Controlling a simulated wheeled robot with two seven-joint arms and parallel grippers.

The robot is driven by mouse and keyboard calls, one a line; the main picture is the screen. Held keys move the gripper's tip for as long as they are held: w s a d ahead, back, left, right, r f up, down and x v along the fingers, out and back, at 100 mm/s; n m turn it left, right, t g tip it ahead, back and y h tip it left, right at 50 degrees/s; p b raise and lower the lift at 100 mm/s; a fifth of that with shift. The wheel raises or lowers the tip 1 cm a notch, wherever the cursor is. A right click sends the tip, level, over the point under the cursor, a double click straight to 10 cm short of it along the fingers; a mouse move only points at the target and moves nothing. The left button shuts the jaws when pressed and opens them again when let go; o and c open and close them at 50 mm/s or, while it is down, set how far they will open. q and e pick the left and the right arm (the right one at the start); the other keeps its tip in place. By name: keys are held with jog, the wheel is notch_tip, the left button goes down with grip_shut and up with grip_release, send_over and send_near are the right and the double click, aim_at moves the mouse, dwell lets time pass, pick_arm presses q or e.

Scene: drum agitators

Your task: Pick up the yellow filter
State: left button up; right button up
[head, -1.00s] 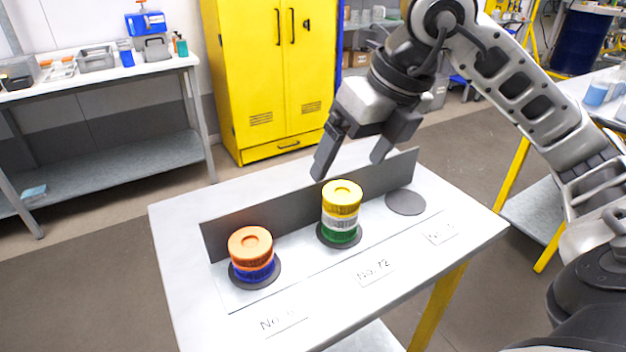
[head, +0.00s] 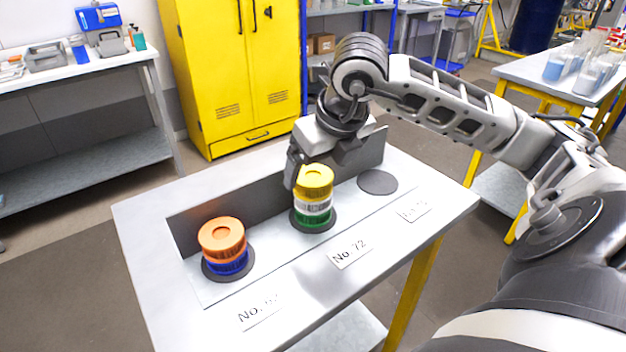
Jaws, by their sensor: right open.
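The yellow filter (head: 314,179) is the top piece of a stack on the middle dark disc. Under it are a white filter (head: 313,206) and a green filter (head: 312,220). My right gripper (head: 316,172) is low behind the stack, at the height of the yellow filter. One finger shows close to the left side of the yellow filter; the other is at its right rear, partly hidden. The jaws are open, and I cannot tell if they touch it. My left gripper is not in view.
An orange filter (head: 221,238) sits on a blue filter (head: 226,264) on the left disc. The right disc (head: 377,182) is empty. Labels such as No. 72 (head: 347,252) lie in front on the table.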

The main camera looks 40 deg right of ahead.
aim_at(314, 176)
jog(key=x, duration=0.3)
jog(key=shift+f, duration=0.15)
jog(key=c, duration=1.1)
jog(key=shift+o, duration=0.2)
